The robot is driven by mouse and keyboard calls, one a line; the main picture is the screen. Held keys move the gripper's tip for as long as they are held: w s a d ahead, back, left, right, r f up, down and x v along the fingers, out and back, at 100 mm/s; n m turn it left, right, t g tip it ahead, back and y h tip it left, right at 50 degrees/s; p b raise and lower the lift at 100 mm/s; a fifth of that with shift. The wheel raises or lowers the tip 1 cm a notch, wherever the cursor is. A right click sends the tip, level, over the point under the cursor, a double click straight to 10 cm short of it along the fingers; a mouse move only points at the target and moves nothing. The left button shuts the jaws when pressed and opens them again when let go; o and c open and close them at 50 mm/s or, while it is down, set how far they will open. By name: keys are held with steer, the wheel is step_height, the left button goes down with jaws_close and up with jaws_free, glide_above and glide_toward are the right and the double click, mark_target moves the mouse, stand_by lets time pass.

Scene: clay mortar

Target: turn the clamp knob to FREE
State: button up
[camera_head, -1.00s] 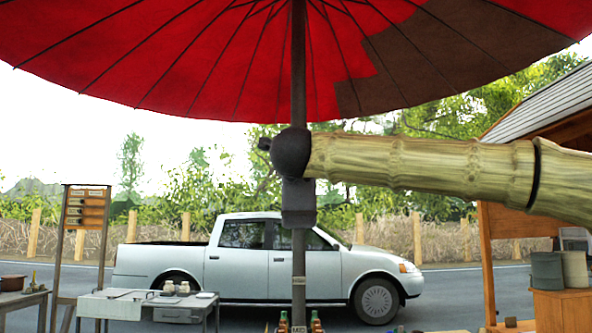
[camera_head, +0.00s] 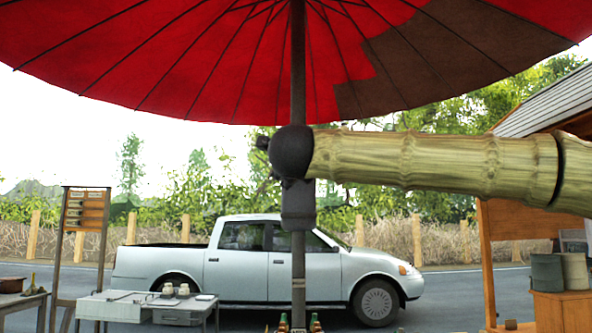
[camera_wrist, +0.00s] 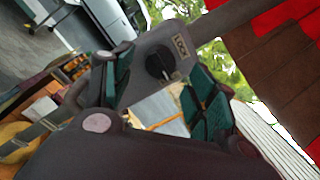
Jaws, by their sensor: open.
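The clamp (camera_wrist: 181,42) is a grey block on the umbrella pole, with a plate lettered LOCK at its upper right in the wrist view. Its round black knob (camera_wrist: 160,62) shows on that plate. The lettering below the knob is too small to read, and I cannot tell where the knob points. My gripper (camera_wrist: 160,70) is open, with a green-padded finger on either side of the knob in the picture; I see no contact. In the head view the dark ball of my wrist covers the pole, and a dark block (camera_head: 298,208) shows below it.
A red umbrella (camera_head: 200,60) with a brown section spreads overhead. The dark pole (camera_head: 298,265) runs down the middle. A work table (camera_head: 130,305) stands at left, a pale pickup truck (camera_head: 270,265) behind, and a wooden cabinet (camera_head: 562,310) at right. Bottles (camera_head: 316,323) stand low near the pole.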

steer(key=s, duration=0.8)
steer(key=shift+s+f, duration=0.35)
steer(key=shift+f, duration=0.1)
steer(key=shift+d, duration=0.1)
